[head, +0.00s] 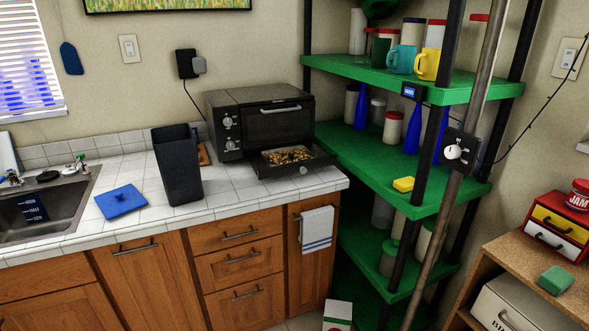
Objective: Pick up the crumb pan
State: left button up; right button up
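The crumb pan (262,171) is a dark tray pulled out at the bottom front of the black toaster oven (229,118). Brown and yellowish crumbs lie in it, and a small round knob (303,170) shows on its front. The pan reaches out over the white tiled counter (232,192), near the counter's right end. The oven door (280,122) above it is shut. Neither of my grippers is in view.
A tall black bin (178,167) stands on the counter left of the oven. A blue square with a knob (122,201) lies beside the sink (42,210). Green shelves (355,153) and a slanted metal pole (444,218) stand right of the counter. A towel (317,229) hangs below.

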aim_at(282, 156)
jog(key=i+z, duration=0.45)
jog(key=i+j+z, duration=0.2)
jog(key=i+z, duration=0.25)
jog(key=i, duration=0.2)
